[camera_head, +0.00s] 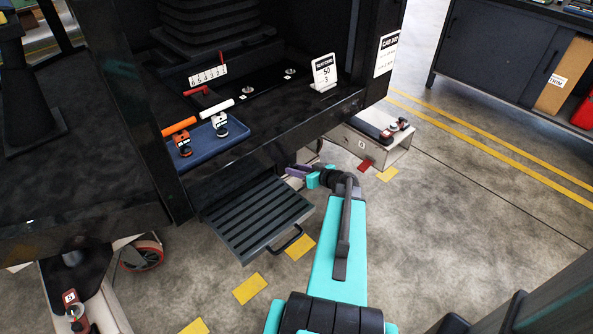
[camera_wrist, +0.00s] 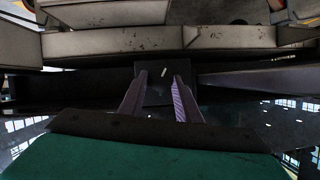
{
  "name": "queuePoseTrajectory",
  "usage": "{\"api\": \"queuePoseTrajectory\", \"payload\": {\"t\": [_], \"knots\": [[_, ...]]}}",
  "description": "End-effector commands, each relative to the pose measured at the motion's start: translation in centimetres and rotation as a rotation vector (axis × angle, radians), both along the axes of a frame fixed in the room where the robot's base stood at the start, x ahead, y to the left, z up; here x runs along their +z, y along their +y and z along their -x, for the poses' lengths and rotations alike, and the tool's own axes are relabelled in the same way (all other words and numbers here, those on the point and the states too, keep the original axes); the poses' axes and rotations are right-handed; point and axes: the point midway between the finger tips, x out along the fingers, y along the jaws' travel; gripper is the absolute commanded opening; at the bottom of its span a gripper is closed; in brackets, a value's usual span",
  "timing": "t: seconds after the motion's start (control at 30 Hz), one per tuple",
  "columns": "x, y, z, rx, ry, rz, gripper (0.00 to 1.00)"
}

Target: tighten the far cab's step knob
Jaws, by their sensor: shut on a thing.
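The slatted dark step (camera_head: 258,215) hangs folded out below the cab floor, with a black loop handle (camera_head: 285,240) at its front edge. My gripper (camera_head: 290,171) is beside the step, under the cab's sill, at the end of my teal arm. In the wrist view my two purple fingers (camera_wrist: 160,82) are shut on a dark block-like knob (camera_wrist: 155,93) with a small white mark. In the head view the knob is hidden by my gripper and the cab's edge. I cannot tell how tight it is.
A blue tray (camera_head: 229,134) on the cab floor (camera_head: 275,100) holds orange-handled and white-handled tools. A sign reading CAB (camera_head: 386,52) marks the cab post. A pale trolley beam (camera_head: 392,152) juts out right of my gripper. Open concrete floor (camera_head: 450,210) lies to the right.

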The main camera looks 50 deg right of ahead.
Motion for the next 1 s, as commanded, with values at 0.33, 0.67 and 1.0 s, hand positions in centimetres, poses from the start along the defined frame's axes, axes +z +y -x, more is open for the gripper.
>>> {"api": "queuePoseTrajectory", "payload": {"t": [0.33, 0.67, 1.0], "knots": [[-0.41, -0.06, 0.01, 0.004, -0.009, -0.120, 0.08], [-0.66, -0.42, 0.06, 0.003, -0.025, -0.359, 0.08], [-0.80, -0.72, 0.11, 0.004, -0.046, -0.674, 0.08]]}}
